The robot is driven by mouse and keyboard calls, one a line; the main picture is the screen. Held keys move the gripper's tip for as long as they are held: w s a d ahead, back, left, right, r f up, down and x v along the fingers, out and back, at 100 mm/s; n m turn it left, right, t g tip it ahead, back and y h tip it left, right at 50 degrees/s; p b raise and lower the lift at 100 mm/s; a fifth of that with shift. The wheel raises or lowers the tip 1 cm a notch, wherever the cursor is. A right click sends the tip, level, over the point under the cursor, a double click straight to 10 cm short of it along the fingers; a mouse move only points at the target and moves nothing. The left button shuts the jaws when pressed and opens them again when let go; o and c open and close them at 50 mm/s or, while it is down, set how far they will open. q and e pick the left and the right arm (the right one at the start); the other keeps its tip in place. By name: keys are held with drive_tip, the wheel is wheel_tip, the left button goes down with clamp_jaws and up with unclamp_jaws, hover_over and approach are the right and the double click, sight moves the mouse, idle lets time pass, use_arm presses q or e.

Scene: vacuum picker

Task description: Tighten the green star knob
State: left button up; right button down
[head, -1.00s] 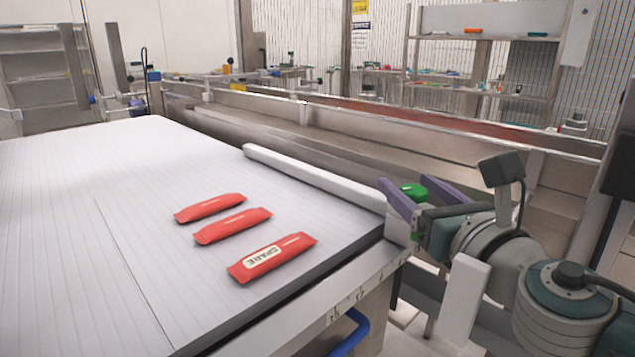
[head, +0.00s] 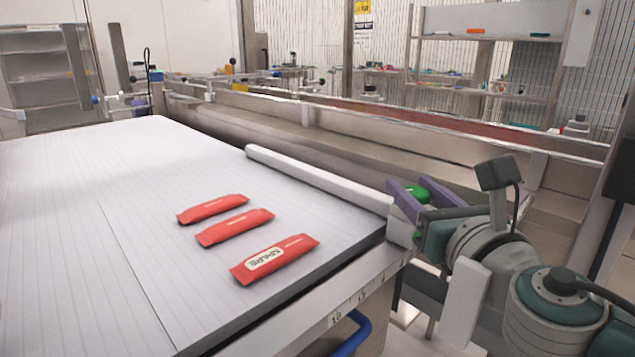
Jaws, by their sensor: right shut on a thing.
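The green star knob (head: 418,193) is at the near right end of the white guide rail (head: 318,181), by the table's right corner. My right gripper (head: 414,190) has its purple fingers on either side of the knob and is shut on it. The fingers hide part of the knob, so its lobes and how far it is screwed in cannot be made out. My left gripper is not in view.
Three red packets lie on the white table (head: 60,200); the nearest packet (head: 275,259) has a white label. A metal conveyor side (head: 250,125) runs behind the rail. The table's left part is clear. A blue bar (head: 352,335) curves below the front edge.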

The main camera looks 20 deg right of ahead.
drive_tip(key=shift+m+h, duration=0.6)
drive_tip(key=shift+h, duration=0.3)
drive_tip(key=shift+a+m+g+h+p, duration=0.1)
drive_tip(key=shift+m+g+h+p, duration=0.2)
drive_tip(key=shift+m+g+h, duration=0.65)
drive_tip(key=m+g+h, duration=0.1)
drive_tip(key=h, duration=0.1)
drive_tip(key=m+h+b, duration=0.1)
drive_tip(key=h, duration=0.1)
drive_tip(key=shift+f+m+g, duration=0.1)
drive_tip(key=shift+m+g, duration=0.15)
drive_tip(key=shift+g, duration=0.1)
drive_tip(key=m+g+h+b, duration=0.4)
drive_tip(key=shift+f, duration=0.1)
drive_tip(key=m+g+h+b, duration=0.1)
drive_tip(key=g+b, duration=0.1)
drive_tip(key=g, duration=0.1)
drive_tip(key=shift+m+h, duration=0.25)
drive_tip(key=shift+m, duration=0.05)
drive_tip(key=shift+b, duration=0.3)
drive_tip(key=shift+r, duration=0.2)
drive_tip(key=shift+c, duration=1.9)
unclamp_jaws()
